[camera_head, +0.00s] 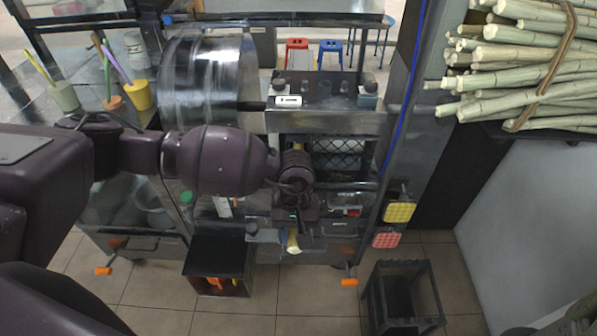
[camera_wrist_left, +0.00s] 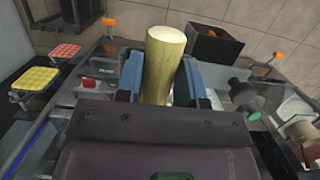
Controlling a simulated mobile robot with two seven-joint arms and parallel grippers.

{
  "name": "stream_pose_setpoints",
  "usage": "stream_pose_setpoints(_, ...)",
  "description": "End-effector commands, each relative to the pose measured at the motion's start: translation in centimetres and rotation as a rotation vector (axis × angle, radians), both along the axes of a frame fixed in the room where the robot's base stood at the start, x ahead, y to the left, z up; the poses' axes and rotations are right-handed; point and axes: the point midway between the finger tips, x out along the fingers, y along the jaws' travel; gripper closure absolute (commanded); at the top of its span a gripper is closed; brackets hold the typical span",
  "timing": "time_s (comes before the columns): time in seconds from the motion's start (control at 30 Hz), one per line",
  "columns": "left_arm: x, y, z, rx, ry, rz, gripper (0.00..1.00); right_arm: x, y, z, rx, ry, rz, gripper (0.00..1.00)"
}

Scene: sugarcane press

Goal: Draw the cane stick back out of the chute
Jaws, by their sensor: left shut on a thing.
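My left gripper (camera_head: 282,236) is low at the front of the press cart, below the middle opening. It is shut on the cane stick (camera_head: 293,243), a short pale yellow-green end of which shows at the jaws. In the left wrist view the cane stick (camera_wrist_left: 163,65) stands up between the two blue fingers of the left gripper (camera_wrist_left: 160,76), with its cut end beyond them. The stick's other end is hidden by the gripper. I cannot make out the chute clearly, nor whether the stick is still inside it. My right gripper is not in view.
A shiny metal drum (camera_head: 205,85) is left of the gripper. A tied bundle of canes (camera_head: 510,60) lies at the upper right. Yellow (camera_head: 400,212) and red (camera_head: 386,240) pads jut out right. A black box (camera_head: 218,262) and a black stand (camera_head: 400,300) are on the tiled floor.

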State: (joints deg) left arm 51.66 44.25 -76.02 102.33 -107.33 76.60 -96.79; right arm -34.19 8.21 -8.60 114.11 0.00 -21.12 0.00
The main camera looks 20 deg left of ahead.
Motion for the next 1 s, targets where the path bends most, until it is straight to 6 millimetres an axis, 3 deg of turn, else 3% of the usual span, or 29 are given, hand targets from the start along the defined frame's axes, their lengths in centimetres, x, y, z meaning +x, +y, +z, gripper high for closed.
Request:
stream_pose_setpoints(0.47, -2.1, -0.5, -0.3, 0.002, 0.008, -0.002, 0.93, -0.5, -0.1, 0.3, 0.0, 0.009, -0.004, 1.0)
stream_pose_setpoints(1.0, -4.1, -1.1, -0.2, 0.001, 0.007, -0.001, 0.93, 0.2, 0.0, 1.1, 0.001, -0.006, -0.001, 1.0)
